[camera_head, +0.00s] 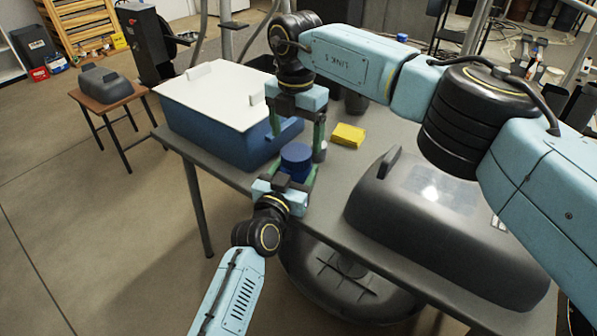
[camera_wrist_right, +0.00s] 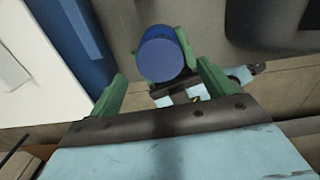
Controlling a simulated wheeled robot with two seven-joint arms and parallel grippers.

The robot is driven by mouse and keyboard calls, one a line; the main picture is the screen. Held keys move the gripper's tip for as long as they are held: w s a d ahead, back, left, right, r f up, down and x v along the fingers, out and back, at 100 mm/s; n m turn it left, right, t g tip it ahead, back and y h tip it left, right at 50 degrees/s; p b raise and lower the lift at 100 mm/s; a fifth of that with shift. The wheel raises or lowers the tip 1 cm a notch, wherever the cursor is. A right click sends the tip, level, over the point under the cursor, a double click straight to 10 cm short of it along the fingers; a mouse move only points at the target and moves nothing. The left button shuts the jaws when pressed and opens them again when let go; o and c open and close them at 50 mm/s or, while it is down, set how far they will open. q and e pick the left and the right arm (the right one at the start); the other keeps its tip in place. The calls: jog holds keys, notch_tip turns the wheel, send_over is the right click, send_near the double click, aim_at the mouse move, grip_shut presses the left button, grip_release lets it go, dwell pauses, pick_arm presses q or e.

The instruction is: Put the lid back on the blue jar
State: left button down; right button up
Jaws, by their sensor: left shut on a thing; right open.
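The blue jar (camera_head: 296,160) is upright in my left gripper (camera_head: 295,172), whose green fingers are shut on its sides from the front. Its round top shows as a flat, closed blue disc in the right wrist view (camera_wrist_right: 163,57), but I cannot tell the lid apart from the jar by a clear seam. No separate lid shows elsewhere. My right gripper (camera_head: 297,133) points down just above the jar, open, with one finger on each side. In the right wrist view its fingers (camera_wrist_right: 165,82) are spread wide, with nothing between them touching both.
A blue bin with a white cover (camera_head: 215,100) stands left on the grey table (camera_head: 335,190). A yellow block (camera_head: 348,136) lies behind the jar. A large dark grey casing (camera_head: 440,235) fills the table's right front. A small stool (camera_head: 108,92) stands far left.

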aim_at(296, 151)
jog(key=shift+c, duration=0.4)
jog(key=n, duration=0.4)
jog(key=shift+r, duration=0.4)
jog(key=n, duration=0.2)
jog(key=r+n, duration=0.1)
jog(key=n, duration=0.2)
jog(key=shift+n, duration=0.3)
jog(key=n, duration=0.3)
jog(key=shift+r+n, duration=0.3)
jog(key=shift+r, duration=0.1)
jog(key=n, duration=0.2)
jog(key=r+n, duration=0.1)
jog(key=n, duration=0.1)
jog(key=shift+f, duration=0.1)
jog(key=shift+f, duration=4)
